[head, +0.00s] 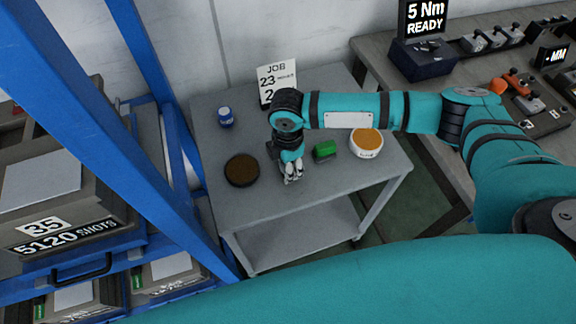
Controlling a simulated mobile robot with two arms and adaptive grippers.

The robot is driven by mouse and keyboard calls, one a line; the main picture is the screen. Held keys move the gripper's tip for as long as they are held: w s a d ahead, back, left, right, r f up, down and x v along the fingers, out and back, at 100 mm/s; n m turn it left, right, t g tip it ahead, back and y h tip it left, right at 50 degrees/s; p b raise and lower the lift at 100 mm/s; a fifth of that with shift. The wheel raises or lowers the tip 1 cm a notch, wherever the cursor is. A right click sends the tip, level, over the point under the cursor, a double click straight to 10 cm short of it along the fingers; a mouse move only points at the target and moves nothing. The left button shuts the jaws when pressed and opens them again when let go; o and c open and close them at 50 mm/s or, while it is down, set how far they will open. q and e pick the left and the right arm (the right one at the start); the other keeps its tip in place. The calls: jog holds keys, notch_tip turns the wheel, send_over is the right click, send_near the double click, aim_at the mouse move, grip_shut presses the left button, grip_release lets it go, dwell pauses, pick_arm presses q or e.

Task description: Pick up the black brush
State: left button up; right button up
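I cannot make out a clear black brush on the grey table (222,200). A round, dark-rimmed thing with a brown top (242,170) lies at the table's left front; I cannot tell whether it is a dish or a brush. My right gripper (291,178) points down at the table's front middle, right of the round dark thing and apart from it. Its fingers look close together, but whether they hold anything is too small to tell. My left gripper is out of view.
A green block (325,150) stands just right of my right gripper. A white tub with orange contents (366,143) is farther right. A blue-and-white jar (226,117) and a job sign (277,82) stand behind. A blue rack (165,130) borders the left.

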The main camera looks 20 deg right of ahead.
jog(key=c, duration=0.3)
jog(key=shift+r, duration=0.15)
jog(key=shift+r, duration=0.6)
notch_tip(320, 180, up, 2)
jog(key=shift+r, duration=0.15)
jog(key=s+a, duration=0.4)
jog(key=s, duration=0.3)
jog(key=s+a+r+b, duration=0.1)
jog(key=s+a, duration=0.3)
jog(key=s, duration=0.2)
jog(key=shift+s+a+r+b, duration=0.15)
jog(key=shift+s+a+b, duration=0.05)
jog(key=shift+s+b, duration=0.15)
dwell(0.4)
